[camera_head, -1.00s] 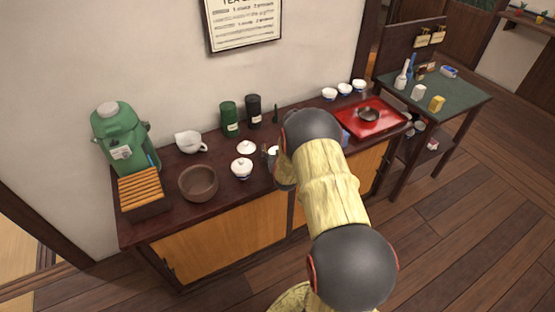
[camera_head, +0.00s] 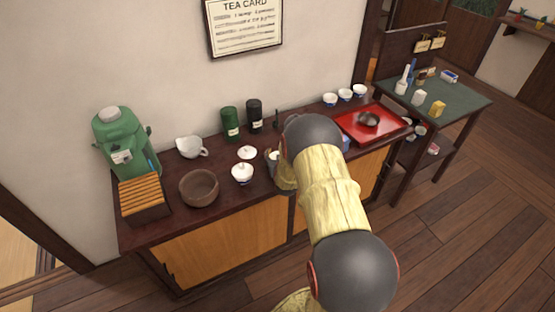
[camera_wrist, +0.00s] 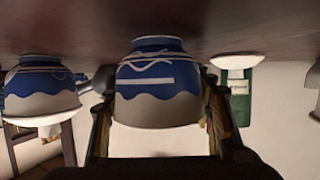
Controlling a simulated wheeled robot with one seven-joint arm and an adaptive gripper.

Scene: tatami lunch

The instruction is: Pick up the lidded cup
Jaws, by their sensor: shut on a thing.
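In the wrist view, which shows the scene upside down, a blue and pale cup (camera_wrist: 150,72) with a white wave pattern is between the two fingers of my gripper (camera_wrist: 158,95). The gripper is shut on it. Its foot is close to the dark counter surface; I cannot tell whether they touch. Its lid is not clearly visible. A similar cup (camera_wrist: 42,85) stands to the left, apart from the fingers.
Several small cups (camera_head: 345,94) stand at the back. A green-topped table (camera_head: 455,95) stands right.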

